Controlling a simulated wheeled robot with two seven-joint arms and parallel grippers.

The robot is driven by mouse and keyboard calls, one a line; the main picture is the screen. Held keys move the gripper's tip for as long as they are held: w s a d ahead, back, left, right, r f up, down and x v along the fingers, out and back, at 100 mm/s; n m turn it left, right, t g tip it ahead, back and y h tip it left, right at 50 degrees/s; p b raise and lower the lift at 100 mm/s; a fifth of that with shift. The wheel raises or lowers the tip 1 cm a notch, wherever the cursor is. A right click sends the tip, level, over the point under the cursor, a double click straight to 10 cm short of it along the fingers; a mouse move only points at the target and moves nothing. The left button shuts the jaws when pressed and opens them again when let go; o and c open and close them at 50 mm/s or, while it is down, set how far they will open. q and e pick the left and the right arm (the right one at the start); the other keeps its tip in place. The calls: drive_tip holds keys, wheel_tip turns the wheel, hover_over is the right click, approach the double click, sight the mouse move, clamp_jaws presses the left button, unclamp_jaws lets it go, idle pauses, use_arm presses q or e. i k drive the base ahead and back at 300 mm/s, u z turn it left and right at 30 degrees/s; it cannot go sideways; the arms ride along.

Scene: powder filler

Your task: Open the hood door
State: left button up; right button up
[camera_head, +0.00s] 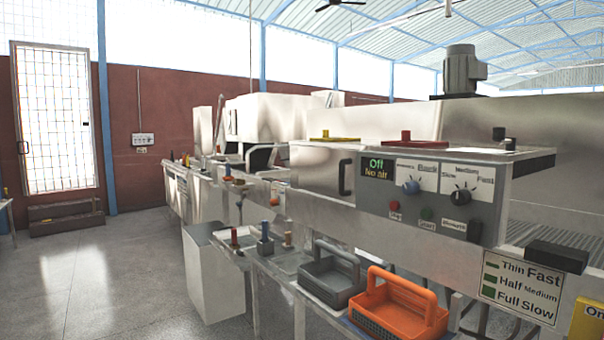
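A metal front panel (316,172) with a black upright handle (345,177) is in the middle of the head view, just left of the control panel. It looks like the hood door and appears closed, flush with the machine's front. Neither of my grippers shows in this view, and nothing touches the handle.
The control panel (428,194) has knobs, buttons and a display. Below are a grey basket (330,284) and an orange basket (396,318) on a low shelf. A black block (557,256) juts out at the right. The floor (110,270) at left is clear.

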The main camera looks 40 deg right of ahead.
sight(330, 172)
drive_tip(key=i, duration=2.15)
drive_tip(key=z, duration=0.8)
drive_tip(key=i, duration=1.55)
drive_tip(key=z, duration=1.85)
drive_tip(key=i, duration=0.6)
drive_tip(key=z, duration=0.55)
